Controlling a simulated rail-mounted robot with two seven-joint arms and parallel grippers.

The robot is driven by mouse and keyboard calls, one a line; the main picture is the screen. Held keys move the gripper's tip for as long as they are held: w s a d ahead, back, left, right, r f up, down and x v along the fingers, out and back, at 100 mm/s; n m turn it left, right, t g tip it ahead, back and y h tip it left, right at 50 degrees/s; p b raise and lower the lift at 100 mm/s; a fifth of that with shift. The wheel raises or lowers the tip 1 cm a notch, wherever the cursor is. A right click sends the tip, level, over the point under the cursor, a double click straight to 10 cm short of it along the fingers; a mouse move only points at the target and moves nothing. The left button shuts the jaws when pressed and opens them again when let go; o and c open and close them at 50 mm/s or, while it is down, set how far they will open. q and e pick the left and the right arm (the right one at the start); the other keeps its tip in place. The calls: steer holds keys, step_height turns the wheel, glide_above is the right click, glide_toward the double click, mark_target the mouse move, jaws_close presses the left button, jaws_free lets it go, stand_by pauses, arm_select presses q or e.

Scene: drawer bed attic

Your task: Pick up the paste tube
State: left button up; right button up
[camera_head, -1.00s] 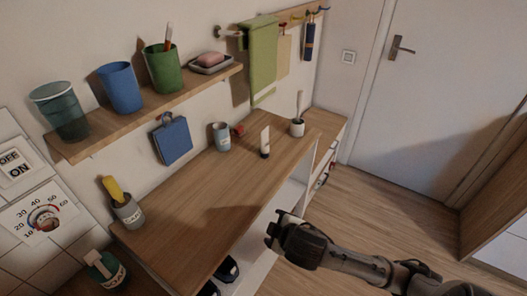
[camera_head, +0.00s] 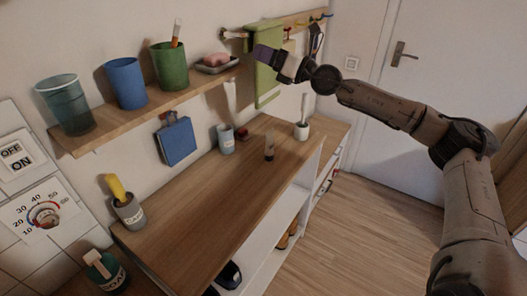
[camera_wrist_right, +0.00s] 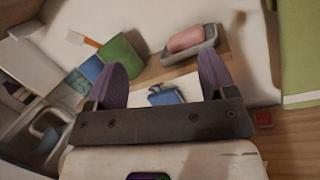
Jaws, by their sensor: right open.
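The paste tube (camera_head: 269,146) stands upright, cap down, on the wooden counter (camera_head: 215,190), in shadow and below the shelf's right end in the head view. I cannot make it out in the wrist view. My right gripper (camera_head: 266,56) is raised well above the counter, in front of the green towel and just right of the soap dish. Its two purple-padded fingers also show in the wrist view (camera_wrist_right: 163,78), spread apart with nothing held between them. My left gripper is not in view.
A shelf (camera_head: 150,112) holds several cups and a soap dish (camera_head: 216,64). The green towel (camera_head: 265,85) hangs beside it. A grey cup (camera_head: 226,140), a small red item (camera_head: 242,133) and a white brush holder (camera_head: 301,131) stand near the tube. The counter's front is clear.

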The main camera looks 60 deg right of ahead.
steer(key=d+f+n+g, duration=0.3)
steer(key=f+g, duration=0.4)
steer(key=f, duration=0.2)
steer(key=g+h, duration=0.3)
steer(key=g, duration=0.4)
glide_toward(271, 137)
steer(key=x, duration=0.4)
steer(key=shift+w+f+p, duration=0.15)
steer(key=shift+f+p, duration=0.15)
steer(key=shift+f, duration=0.1)
steer(key=shift+b+x, duration=0.9)
steer(key=shift+x, duration=1.7)
steer(key=shift+c, duration=0.2)
steer(key=shift+r, duration=0.1)
steer(key=c, duration=1.2)
steer(key=shift+o, duration=0.2)
